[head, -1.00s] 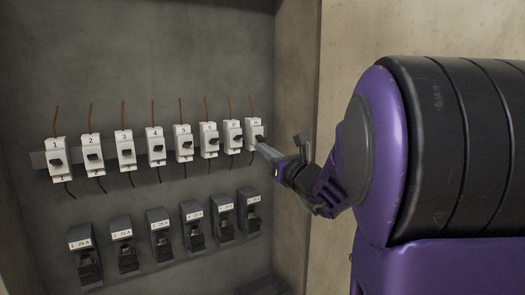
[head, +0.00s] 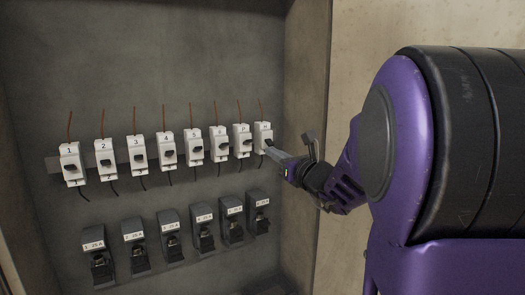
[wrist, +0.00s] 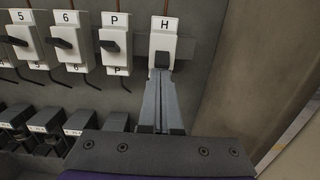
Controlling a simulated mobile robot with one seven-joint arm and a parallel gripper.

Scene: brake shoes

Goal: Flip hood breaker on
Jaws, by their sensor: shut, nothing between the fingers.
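The hood breaker, labelled H (wrist: 164,24), is a white module at the right end of the upper row; the head view shows it too (head: 263,128). Its dark lever (wrist: 162,60) is low on its front face. My gripper (wrist: 158,76) is shut and empty, its fingertips right at the lower end of that lever. I cannot tell whether they press on it. In the head view my gripper (head: 272,151) reaches the breaker from the lower right. The fingers hide the breaker's lower part.
Breaker P (wrist: 116,32) stands close left of H, with several numbered breakers further left. A row of dark fuse units (head: 203,228) sits below. The cabinet's side wall (head: 305,90) rises close to the right.

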